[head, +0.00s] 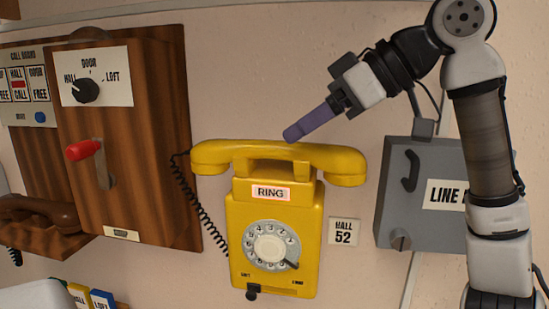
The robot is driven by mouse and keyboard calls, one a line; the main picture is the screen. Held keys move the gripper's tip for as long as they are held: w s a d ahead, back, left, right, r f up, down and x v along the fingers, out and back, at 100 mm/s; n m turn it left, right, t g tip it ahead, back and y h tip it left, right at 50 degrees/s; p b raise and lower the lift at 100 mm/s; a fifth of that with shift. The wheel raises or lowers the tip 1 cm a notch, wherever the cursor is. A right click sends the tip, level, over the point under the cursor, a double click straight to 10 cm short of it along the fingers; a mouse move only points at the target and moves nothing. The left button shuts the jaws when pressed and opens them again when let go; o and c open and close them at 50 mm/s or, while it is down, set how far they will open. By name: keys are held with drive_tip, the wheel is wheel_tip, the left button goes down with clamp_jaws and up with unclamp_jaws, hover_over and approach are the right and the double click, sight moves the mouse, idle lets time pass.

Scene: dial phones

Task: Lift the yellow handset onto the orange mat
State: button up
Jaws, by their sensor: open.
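The yellow handset (325,163) lies across the top of the yellow wall phone (236,235), resting on its cradle. The phone has a round dial and a RING label. My gripper (294,133) has purple fingers and comes in from the upper right. Its fingertips are just above the middle of the handset in the picture; I cannot tell whether they touch it. The fingers are seen side-on and overlap, with nothing visible held between them. A black coiled cord (202,215) hangs from the handset's left end. No orange mat is in view.
A grey LINE box (395,205) is at right, partly behind my arm. Bare wall shows above the phone.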

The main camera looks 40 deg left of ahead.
sight(280, 143)
drive_tip(key=x, duration=0.5)
drive_tip(key=shift+s, duration=0.15)
drive_tip(key=c, duration=1.2)
